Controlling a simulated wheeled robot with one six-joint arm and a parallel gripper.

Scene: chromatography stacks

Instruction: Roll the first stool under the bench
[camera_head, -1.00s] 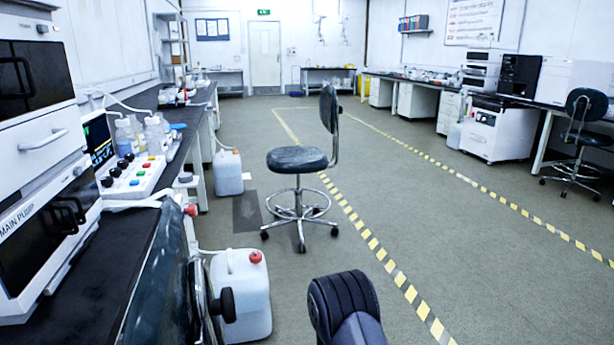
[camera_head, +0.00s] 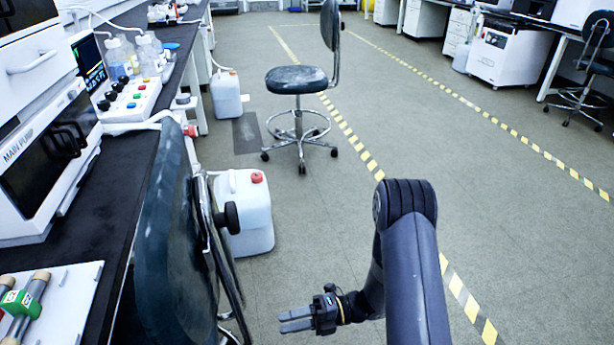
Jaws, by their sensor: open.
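A dark wheeled stool with a backrest and chrome foot ring (camera_head: 297,80) stands on the open floor beyond my arm, right of the bench. A second dark chair (camera_head: 170,255) is close in the lower left, its backrest beside the bench edge; its seat and wheels are out of view. The black-topped bench (camera_head: 112,165) runs along the left. My gripper (camera_head: 282,321) is low over the floor at bottom centre, pointing left toward the near chair. Its fingers are apart and empty, and it appears clear of the chair.
White jugs with red caps stand on the floor by the bench, one near (camera_head: 243,208) and one farther (camera_head: 226,95). Yellow dashed tape (camera_head: 350,135) crosses the floor. Another chair (camera_head: 580,90) stands at the right bench.

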